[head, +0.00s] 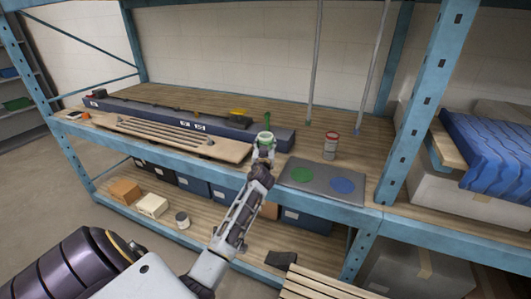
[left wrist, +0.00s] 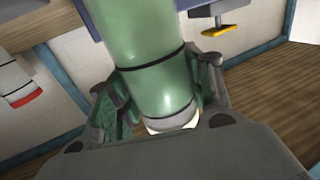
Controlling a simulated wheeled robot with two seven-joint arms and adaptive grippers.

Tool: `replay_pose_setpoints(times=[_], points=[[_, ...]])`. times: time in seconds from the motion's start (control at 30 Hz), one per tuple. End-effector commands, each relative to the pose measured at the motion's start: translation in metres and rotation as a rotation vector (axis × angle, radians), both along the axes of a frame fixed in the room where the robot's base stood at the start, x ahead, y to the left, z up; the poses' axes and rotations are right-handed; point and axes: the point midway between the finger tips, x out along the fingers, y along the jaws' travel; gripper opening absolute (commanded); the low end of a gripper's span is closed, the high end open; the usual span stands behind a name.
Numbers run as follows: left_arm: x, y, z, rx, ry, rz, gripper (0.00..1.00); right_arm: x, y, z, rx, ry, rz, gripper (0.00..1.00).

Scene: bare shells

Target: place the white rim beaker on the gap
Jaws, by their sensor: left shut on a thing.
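The white rim beaker (head: 265,136) is green with a pale rim and stands upright at the shelf's front, in my left gripper (head: 263,155). In the left wrist view the green beaker (left wrist: 145,60), with dark bands and a whitish end, sits between the fingers of my left gripper (left wrist: 160,105), which is shut on it. A grey mat (head: 318,192) lies to its right, with a green disc (head: 302,174) and a blue disc (head: 342,185). A narrow bare gap (head: 322,180) shows between the discs. My right gripper is not in view.
A red-rimmed container (head: 331,146) stands behind the mat. A long dark blue box (head: 185,122) and a slatted wooden board (head: 160,138) lie to the left. A blue upright post (head: 425,95) rises right of the mat. The wood behind the mat is mostly clear.

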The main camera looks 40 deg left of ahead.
Motion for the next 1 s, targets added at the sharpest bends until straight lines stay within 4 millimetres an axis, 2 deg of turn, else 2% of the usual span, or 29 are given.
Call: replay_pose_setpoints(times=[0.4, 0.97, 1.0], points=[[0.0, 0.0, -0.035, -0.002, 0.001, 0.0, 0.22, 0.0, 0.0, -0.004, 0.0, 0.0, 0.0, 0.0], [0.0, 0.0, -0.04, -0.001, 0.0, -0.001, 0.22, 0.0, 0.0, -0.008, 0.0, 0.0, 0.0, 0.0], [0.0, 0.0, -0.04, -0.001, 0.0, -0.001, 0.56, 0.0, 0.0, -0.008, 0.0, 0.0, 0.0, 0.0]])
